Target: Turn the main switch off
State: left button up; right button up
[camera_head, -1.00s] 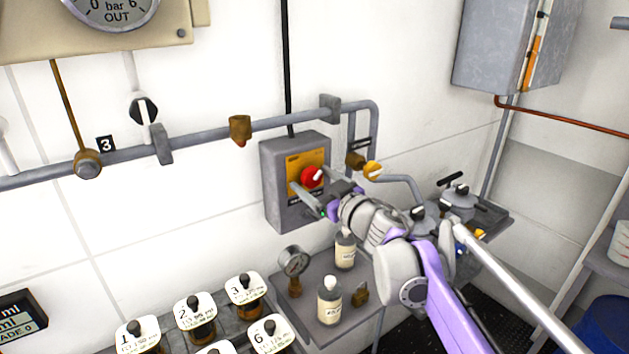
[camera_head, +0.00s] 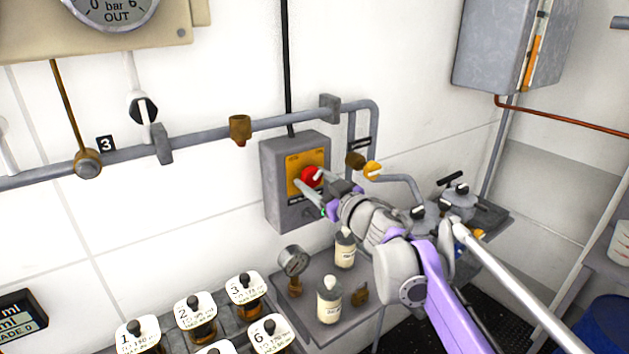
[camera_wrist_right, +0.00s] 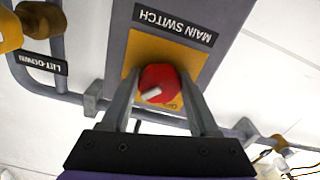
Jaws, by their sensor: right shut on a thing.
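The main switch is a red round knob (camera_head: 311,176) on a yellow plate (camera_head: 294,163) on the front of a grey box (camera_head: 283,213) on the wall. In the right wrist view the red knob (camera_wrist_right: 159,85) has a pale pointer mark, and a "MAIN SWITCH" label (camera_wrist_right: 173,25) reads upside down. My right gripper (camera_head: 309,183) is at the front of the box with its fingers on either side of the knob. In the right wrist view the fingers (camera_wrist_right: 160,92) are shut on the knob. My left gripper is out of view.
A grey pipe (camera_head: 205,138) runs along the wall, with a yellow-knobbed valve (camera_head: 372,170) just right of the box. Below, a shelf holds bottles (camera_head: 329,300) and a gauge (camera_head: 293,261). Lidded jars (camera_head: 194,314) stand at the lower left.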

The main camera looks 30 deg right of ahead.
jog(key=n+p, duration=0.1)
jog(key=n, duration=0.4)
jog(key=shift+d+r, duration=0.1)
jog(key=n+p, duration=0.1)
jog(key=n, duration=0.3)
jog(key=n+p, duration=0.1)
jog(key=n, duration=0.3)
jog(key=shift+d+r+n, duration=0.1)
jog(key=shift+r+n, duration=0.05)
jog(key=shift+n, duration=0.25)
jog(key=shift+n+p, duration=0.65)
jog(key=shift+n, duration=1.25)
jog(key=o, duration=1.4)
jog(key=shift+c, duration=0.2)
